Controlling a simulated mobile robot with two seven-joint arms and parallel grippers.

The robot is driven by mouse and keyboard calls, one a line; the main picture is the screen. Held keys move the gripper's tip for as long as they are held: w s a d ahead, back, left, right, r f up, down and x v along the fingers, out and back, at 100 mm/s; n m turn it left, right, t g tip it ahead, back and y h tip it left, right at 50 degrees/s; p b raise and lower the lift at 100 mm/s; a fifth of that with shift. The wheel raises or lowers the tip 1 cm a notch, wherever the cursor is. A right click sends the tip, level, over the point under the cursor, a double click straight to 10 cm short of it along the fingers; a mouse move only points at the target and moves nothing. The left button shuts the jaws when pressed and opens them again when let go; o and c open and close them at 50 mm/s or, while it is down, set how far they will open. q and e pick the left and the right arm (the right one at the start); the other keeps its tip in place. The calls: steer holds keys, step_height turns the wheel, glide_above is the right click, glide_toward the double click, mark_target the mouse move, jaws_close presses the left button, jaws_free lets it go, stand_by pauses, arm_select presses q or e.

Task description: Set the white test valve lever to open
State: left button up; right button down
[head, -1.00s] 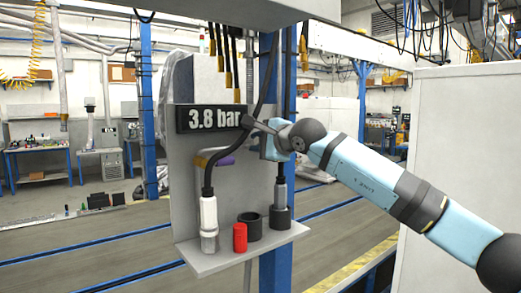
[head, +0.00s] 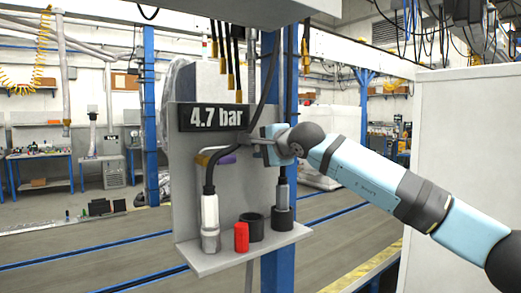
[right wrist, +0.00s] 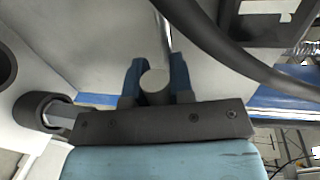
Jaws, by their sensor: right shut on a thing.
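My right gripper (head: 256,143) is in front of the grey panel (head: 184,185), just below the display (head: 212,117), which reads 4.7 bar. In the right wrist view its two blue fingers (right wrist: 155,82) are shut on a pale, round-ended piece (right wrist: 154,86), which looks like the white test valve lever. In the head view the gripper hides the lever, so its angle cannot be told there. My left gripper is not in view.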

steer(key=c, duration=1)
jaws_free()
steer(key=shift+s, duration=0.1)
arm_select(q)
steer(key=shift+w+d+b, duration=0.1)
steer(key=shift+b, duration=0.45)
arm_select(e)
steer(key=v, duration=1.3)
steer(key=shift+s+d, duration=0.2)
steer(key=shift+d, duration=0.05)
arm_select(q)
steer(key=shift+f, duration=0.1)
